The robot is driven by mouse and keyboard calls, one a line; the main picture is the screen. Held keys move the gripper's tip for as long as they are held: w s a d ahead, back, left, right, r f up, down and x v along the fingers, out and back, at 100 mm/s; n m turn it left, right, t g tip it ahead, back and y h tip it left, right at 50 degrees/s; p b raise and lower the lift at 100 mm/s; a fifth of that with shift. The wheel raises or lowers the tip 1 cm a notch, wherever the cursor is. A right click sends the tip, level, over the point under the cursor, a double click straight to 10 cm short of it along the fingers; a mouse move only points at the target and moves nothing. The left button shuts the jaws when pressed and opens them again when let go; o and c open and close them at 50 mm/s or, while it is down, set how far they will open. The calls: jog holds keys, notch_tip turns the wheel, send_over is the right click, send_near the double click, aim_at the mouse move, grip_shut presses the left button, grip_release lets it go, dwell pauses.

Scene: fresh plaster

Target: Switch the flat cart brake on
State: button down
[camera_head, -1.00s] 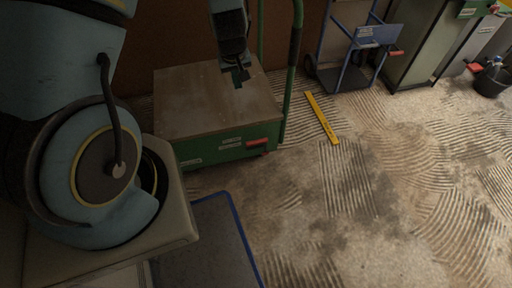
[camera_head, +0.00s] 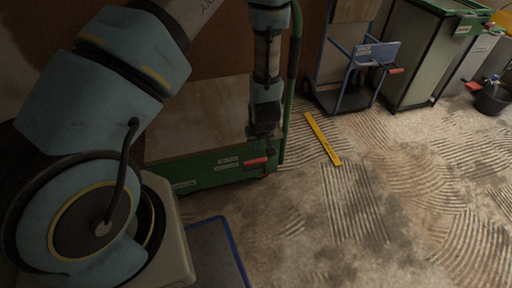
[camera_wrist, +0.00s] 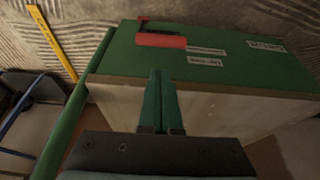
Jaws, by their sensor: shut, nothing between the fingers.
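The flat cart has a wooden deck (camera_head: 200,118) and a green front side (camera_head: 206,174); its green side also shows in the wrist view (camera_wrist: 225,62). A red brake lever (camera_head: 255,161) sticks out near the right end of this side. The lever also shows in the wrist view (camera_wrist: 161,41), lying roughly level, beside small white labels too small to read. My gripper (camera_head: 266,143) is shut and empty, pointing down by the deck's front edge, just above the lever in the head view. In the wrist view its green fingertips (camera_wrist: 161,72) appear apart from the lever.
The cart's green push handle (camera_head: 292,80) rises close to the right of my arm. A yellow level (camera_head: 322,138) lies on the ridged floor. A blue hand truck (camera_head: 345,98) and green-topped cabinets (camera_head: 412,60) stand behind, with a dark bucket (camera_head: 492,100) at far right.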

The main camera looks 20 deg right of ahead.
jog(key=b+x, duration=0.1)
jog(key=x, duration=0.7)
jog(key=shift+b, duration=0.35)
